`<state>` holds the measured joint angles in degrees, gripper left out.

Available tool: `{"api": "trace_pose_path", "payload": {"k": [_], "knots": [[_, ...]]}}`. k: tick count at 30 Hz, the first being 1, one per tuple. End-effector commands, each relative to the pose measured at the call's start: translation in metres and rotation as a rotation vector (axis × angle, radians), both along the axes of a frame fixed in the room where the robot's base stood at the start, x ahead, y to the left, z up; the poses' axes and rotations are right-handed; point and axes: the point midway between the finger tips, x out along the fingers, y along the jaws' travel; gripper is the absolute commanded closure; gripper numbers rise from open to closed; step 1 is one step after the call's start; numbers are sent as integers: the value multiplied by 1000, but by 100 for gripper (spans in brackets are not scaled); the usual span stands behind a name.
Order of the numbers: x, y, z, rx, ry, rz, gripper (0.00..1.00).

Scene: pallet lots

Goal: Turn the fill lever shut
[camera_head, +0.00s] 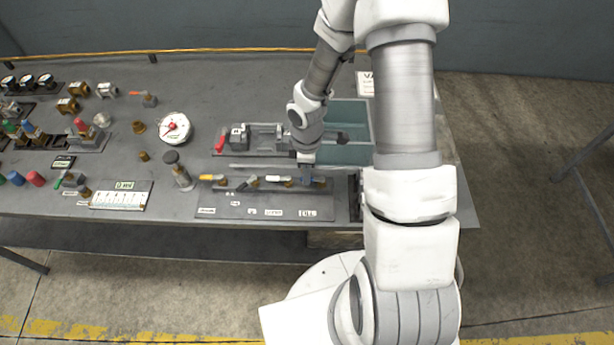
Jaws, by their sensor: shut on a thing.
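The valve panel (233,212) lies near the front edge of the bench and carries a row of small levers with white labels below them. The rightmost label reads like FILL (307,213). The fill lever (317,180), small and bluish, is above that label and partly hidden by my gripper. My gripper (306,177) reaches down from above and is shut on the fill lever. The fingertips are small here, and the lever's exact angle cannot be told.
A yellow-handled lever (208,178) is at the left of the row. Behind stand a red-handled clamp fixture (238,138) and a teal tray (350,109). A round white gauge (174,128) and a grey post (178,170) are to the left.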

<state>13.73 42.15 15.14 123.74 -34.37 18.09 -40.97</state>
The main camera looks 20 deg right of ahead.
Motion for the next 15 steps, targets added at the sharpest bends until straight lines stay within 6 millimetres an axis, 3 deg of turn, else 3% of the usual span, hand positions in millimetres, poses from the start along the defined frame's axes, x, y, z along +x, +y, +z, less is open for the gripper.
{"api": "trace_pose_path", "payload": {"k": [8, 9, 13, 15], "knots": [[0, -1, 0, -1, 0, -12, 100], [0, -1, 0, -1, 0, -11, 78], [0, -1, 0, -1, 0, -10, 55], [0, -1, 0, 0, 0, -10, 53]]}}
